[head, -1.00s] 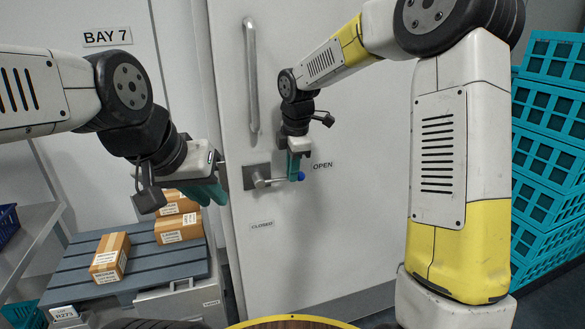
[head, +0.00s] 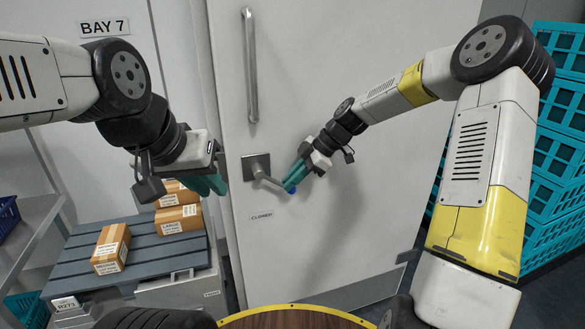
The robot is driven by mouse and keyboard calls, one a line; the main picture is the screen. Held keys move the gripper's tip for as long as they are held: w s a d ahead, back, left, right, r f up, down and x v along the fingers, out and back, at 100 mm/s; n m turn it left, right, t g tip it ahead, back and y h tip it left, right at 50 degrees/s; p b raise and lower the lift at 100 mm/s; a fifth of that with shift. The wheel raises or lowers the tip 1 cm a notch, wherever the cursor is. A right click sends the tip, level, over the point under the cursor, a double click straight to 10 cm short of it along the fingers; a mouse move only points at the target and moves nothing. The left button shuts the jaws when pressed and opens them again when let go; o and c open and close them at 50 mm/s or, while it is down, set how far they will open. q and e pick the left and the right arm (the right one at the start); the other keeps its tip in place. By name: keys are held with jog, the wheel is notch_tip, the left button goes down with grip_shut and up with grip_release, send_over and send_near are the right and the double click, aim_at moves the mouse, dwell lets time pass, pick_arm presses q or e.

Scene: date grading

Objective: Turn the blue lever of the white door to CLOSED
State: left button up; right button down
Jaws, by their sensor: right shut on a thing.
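The white door (head: 350,60) stands in front of me with a tall metal pull bar. Its lever (head: 268,181) comes out of a square metal plate and slants down to the right, ending in a blue knob (head: 291,190). The CLOSED label (head: 262,217) is below the plate. The OPEN label does not show now. My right gripper (head: 293,181), with green fingers, is shut on the lever near its blue end and partly covers it. My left gripper (head: 212,184) hangs left of the door plate, apart from the lever; its finger gap is hard to see.
A grey pallet (head: 75,258) with several cardboard boxes (head: 111,248) stands at the lower left. Stacked teal crates (head: 560,150) are at the right. A round wooden top (head: 295,320) with a yellow rim is at the bottom.

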aim_at(293, 189)
jog(key=f+y, duration=0.1)
jog(key=a+f+y, duration=0.1)
jog(key=y, duration=0.1)
jog(key=f+g+y, duration=0.1)
jog(key=f, duration=0.1)
jog(key=shift+s+a+m, duration=0.25)
jog(key=shift+m, duration=0.05)
jog(key=a+f+y, duration=0.1)
jog(key=a+y, duration=0.1)
jog(key=y, duration=0.1)
jog(key=shift+s+a+f+m+g+y, duration=0.1)
jog(key=shift+s+f+m+g+y, duration=0.2)
jog(key=shift+s+f, duration=0.1)
jog(key=shift+s+a+f+y, duration=0.15)
jog(key=shift+a+y, duration=0.35)
jog(key=shift+y, duration=0.1)
jog(key=shift+s+a+f+y, duration=0.15)
jog(key=shift+a+y, duration=0.35)
jog(key=shift+y, duration=0.1)
jog(key=c, duration=1.5)
grip_release()
jog(key=shift+a+g, duration=0.1)
jog(key=shift+g, duration=0.2)
jog(key=shift+r, duration=0.1)
jog(key=shift+r, duration=0.1)
